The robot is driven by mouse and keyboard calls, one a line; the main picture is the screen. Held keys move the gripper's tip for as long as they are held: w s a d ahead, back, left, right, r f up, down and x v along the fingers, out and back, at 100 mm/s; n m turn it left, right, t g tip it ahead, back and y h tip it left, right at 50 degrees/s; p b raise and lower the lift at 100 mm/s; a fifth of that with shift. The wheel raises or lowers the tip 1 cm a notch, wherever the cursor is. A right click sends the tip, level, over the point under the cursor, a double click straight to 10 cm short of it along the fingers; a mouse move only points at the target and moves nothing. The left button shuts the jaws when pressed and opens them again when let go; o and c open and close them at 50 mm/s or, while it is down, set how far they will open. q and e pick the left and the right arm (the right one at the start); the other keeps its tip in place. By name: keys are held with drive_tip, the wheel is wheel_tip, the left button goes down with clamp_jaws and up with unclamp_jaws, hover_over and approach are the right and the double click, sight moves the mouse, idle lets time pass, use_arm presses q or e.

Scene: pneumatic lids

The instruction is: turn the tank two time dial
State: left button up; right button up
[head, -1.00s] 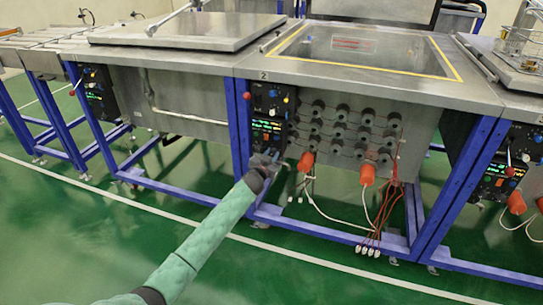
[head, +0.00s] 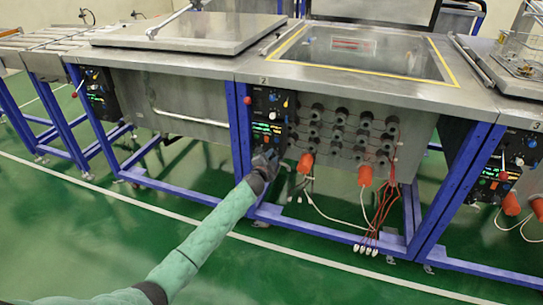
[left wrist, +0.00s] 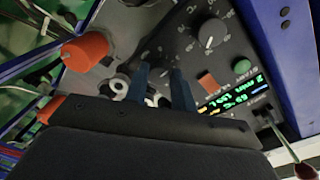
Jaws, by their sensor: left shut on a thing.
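Tank two (head: 350,52) is the steel tank in the middle of the head view, with a yellow-edged top. Its dark control panel (head: 262,104) hangs at its front left corner. My left gripper (head: 267,157) is at the bottom of that panel. In the left wrist view its two fingers (left wrist: 161,72) reach to the panel face and are shut on a dial, mostly hidden between them. I cannot read that dial's label. Another dial (left wrist: 212,33), a green button (left wrist: 242,66), an orange switch (left wrist: 207,83) and a lit display (left wrist: 240,96) lie beside it. My right gripper is not in view.
Orange caps (head: 305,163) with white cables stick out right of the panel. A blue frame post (head: 240,130) stands close on its left. Red wires (head: 383,210) hang farther right. The green floor (head: 330,270) in front is clear.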

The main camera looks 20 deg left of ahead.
use_arm(q)
drive_tip(key=m+p, duration=0.1)
drive_tip(key=m, duration=0.5)
drive_tip(key=shift+d+p, duration=0.1)
drive_tip(key=shift+p, duration=0.2)
drive_tip(key=m+p, duration=0.1)
drive_tip(key=m, duration=0.4)
drive_tip(key=shift+m+y, duration=0.3)
drive_tip(key=shift+y, duration=0.1)
drive_tip(key=shift+s+d+f, duration=0.1)
drive_tip(key=o, duration=0.8)
drive_tip(key=shift+o, duration=1)
drive_tip(key=s, duration=0.7)
drive_tip(key=shift+s+r+p, duration=0.2)
drive_tip(key=shift+s+p, duration=0.1)
drive_tip(key=shift+s, duration=0.05)
